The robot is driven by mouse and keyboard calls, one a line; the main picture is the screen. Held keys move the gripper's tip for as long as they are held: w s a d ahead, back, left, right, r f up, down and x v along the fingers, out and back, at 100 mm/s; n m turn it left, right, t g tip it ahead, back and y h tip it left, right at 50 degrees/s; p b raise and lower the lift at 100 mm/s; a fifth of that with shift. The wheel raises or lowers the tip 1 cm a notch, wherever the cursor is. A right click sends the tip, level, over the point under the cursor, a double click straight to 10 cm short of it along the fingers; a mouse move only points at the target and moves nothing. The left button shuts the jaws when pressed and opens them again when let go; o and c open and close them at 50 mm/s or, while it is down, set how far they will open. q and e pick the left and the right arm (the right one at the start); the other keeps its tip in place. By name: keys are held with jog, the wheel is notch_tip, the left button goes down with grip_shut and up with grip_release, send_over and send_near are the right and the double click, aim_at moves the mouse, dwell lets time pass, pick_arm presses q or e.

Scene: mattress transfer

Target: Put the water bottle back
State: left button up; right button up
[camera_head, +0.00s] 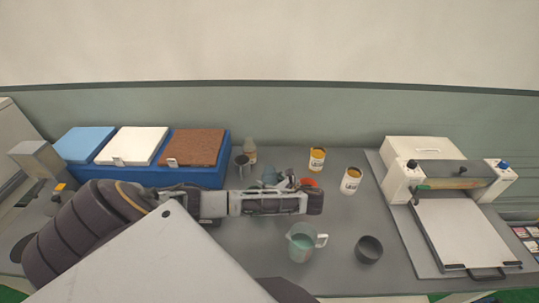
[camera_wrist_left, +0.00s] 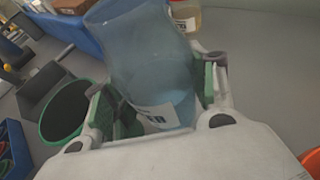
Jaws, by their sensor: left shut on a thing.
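The water bottle (camera_wrist_left: 150,65) is translucent blue with a white label and fills the upper middle of the left wrist view. My left gripper (camera_wrist_left: 158,98) is shut on it, with a green-padded finger on each side. In the head view the left gripper (camera_head: 284,180) is over the middle of the table, and a small bluish part of the bottle (camera_head: 268,176) shows beside it. The wrist covers the rest. I cannot tell whether the bottle touches the table. My right gripper is not in view.
A dark cup (camera_head: 242,165) and a small jar (camera_head: 250,150) stand close behind the gripper. Two labelled cans (camera_head: 317,158), an orange-red item (camera_head: 309,182), a pitcher (camera_head: 301,243) and a dark bowl (camera_head: 369,249) are nearby. A blue bin unit (camera_head: 150,175) is left; a press machine (camera_head: 450,185) is right.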

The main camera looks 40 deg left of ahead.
pick_arm(q)
jog(key=shift+f, duration=1.45)
jog(key=shift+f, duration=0.1)
jog(key=o, duration=1)
jog(key=shift+v, duration=1.8)
jog(key=v, duration=0.8)
jog(key=shift+d, duration=0.1)
